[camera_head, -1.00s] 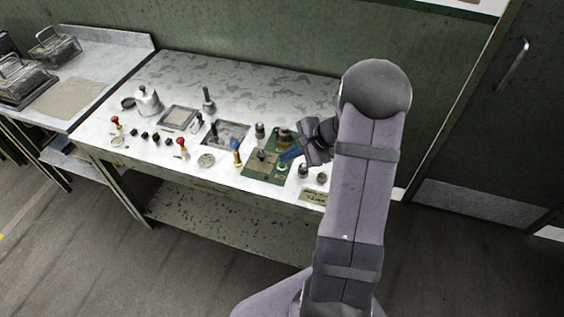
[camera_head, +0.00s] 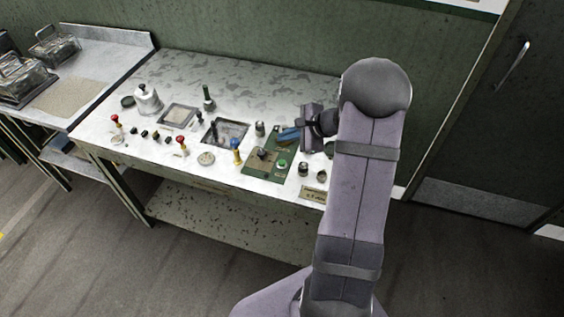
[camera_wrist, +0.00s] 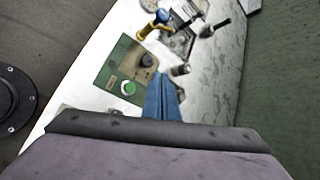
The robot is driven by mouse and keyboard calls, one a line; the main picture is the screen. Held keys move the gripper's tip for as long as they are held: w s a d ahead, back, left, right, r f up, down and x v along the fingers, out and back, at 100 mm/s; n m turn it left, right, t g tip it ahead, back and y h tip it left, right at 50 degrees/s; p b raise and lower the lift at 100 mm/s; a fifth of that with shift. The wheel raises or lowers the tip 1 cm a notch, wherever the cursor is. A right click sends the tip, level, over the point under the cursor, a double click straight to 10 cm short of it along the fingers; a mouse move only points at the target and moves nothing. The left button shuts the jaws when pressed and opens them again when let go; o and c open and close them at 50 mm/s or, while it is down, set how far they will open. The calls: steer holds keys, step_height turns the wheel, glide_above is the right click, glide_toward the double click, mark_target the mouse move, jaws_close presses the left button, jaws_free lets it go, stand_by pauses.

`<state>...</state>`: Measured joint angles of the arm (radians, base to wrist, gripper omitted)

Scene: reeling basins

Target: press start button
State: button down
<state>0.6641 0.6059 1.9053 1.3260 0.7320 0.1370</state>
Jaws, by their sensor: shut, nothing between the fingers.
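The start button is likely the green round button (camera_head: 282,163) on a green plate (camera_head: 253,167) at the front right of the table; any lettering is too small to read. The button also shows in the wrist view (camera_wrist: 128,88), in the lower part of the plate (camera_wrist: 111,80). A dark knob (camera_head: 262,154) stands on the same plate, behind and left of the button. My gripper (camera_head: 281,134) has blue fingers that are shut and empty. It is above the table, behind the button and apart from it. In the wrist view the fingers (camera_wrist: 162,98) lie right of the button.
A yellow-and-blue lever (camera_head: 237,152) stands just left of the plate. A recessed basin (camera_head: 225,132), red-knobbed levers (camera_head: 182,145), and a white kettle-like pot (camera_head: 148,99) are farther left. Small dark knobs (camera_head: 303,169) sit right of the plate.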

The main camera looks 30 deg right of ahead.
step_height(320, 180, down, 7)
steer(key=b, duration=0.5)
steer(key=shift+f, duration=0.2)
steer(key=shift+f+b, duration=0.5)
steer(key=shift+b, duration=0.2)
steer(key=shift+f+b, duration=0.95)
steer(key=shift+b, duration=0.2)
stand_by(2.1)
steer(key=shift+r, duration=0.15)
steer(key=shift+r+p, duration=0.6)
steer(key=shift+r, duration=0.2)
steer(key=shift+r, duration=0.15)
steer(key=shift+r+p, duration=1.8)
steer(key=shift+r, duration=0.6)
